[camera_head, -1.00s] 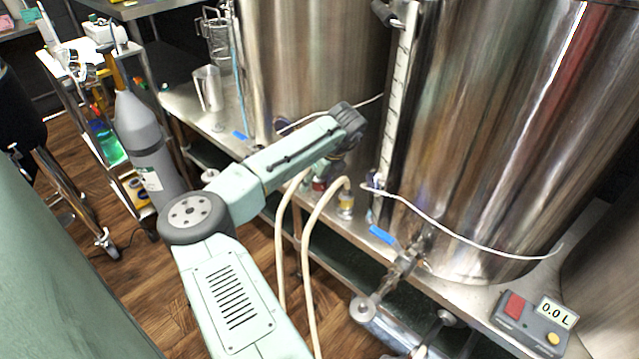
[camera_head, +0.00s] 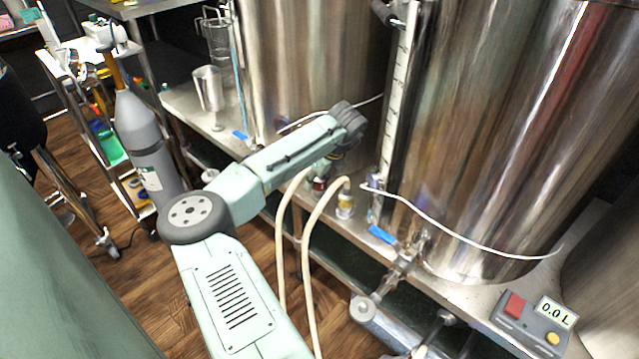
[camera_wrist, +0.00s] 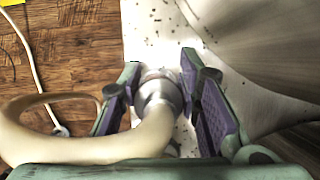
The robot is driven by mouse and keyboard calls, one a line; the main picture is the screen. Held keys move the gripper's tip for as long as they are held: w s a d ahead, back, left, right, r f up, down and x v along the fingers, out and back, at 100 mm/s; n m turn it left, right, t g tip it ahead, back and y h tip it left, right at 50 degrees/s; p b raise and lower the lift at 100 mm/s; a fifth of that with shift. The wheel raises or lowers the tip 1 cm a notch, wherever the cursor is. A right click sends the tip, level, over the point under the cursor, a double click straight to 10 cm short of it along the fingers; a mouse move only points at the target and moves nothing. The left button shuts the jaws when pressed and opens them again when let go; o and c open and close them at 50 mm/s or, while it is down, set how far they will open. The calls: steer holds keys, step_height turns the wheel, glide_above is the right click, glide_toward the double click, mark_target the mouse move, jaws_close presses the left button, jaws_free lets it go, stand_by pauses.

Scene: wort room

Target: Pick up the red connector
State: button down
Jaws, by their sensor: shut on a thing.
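The red connector (camera_head: 319,184) is on the end of a cream hose at the front edge of the steel bench, below my gripper (camera_head: 325,169). In the wrist view, my gripper (camera_wrist: 161,78) has its purple-lined fingers on both sides of a silvery hose fitting (camera_wrist: 160,92) and is shut on it. The fitting's cream hose (camera_wrist: 90,143) bends away to the left. No red shows on the fitting in the wrist view, as the hose and fingers hide part of it.
A second hose end with a yellow connector (camera_head: 345,204) stands just right of the red one. Large steel kettles (camera_head: 500,130) rise close behind. A valve (camera_head: 405,262) and a grey control box (camera_head: 533,322) are to the right. A gas cylinder (camera_head: 150,150) stands left.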

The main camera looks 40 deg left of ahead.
steer(key=shift+r, duration=0.65)
steer(key=shift+s+r, duration=0.2)
steer(key=shift+r, duration=0.9)
steer(key=s+d+b, duration=0.1)
steer(key=s+d, duration=0.2)
steer(key=s, duration=0.4)
steer(key=s+d+r+b, duration=0.1)
steer(key=s+d, duration=0.2)
steer(key=s, duration=0.4)
steer(key=shift+s+d+r, duration=0.15)
steer(key=shift+d+r, duration=0.05)
steer(key=shift+r, duration=0.05)
steer(key=shift+r, duration=0.1)
step_height(320, 180, up, 4)
steer(key=p, duration=0.3)
steer(key=shift+r+p, duration=0.15)
steer(key=shift+p, duration=0.25)
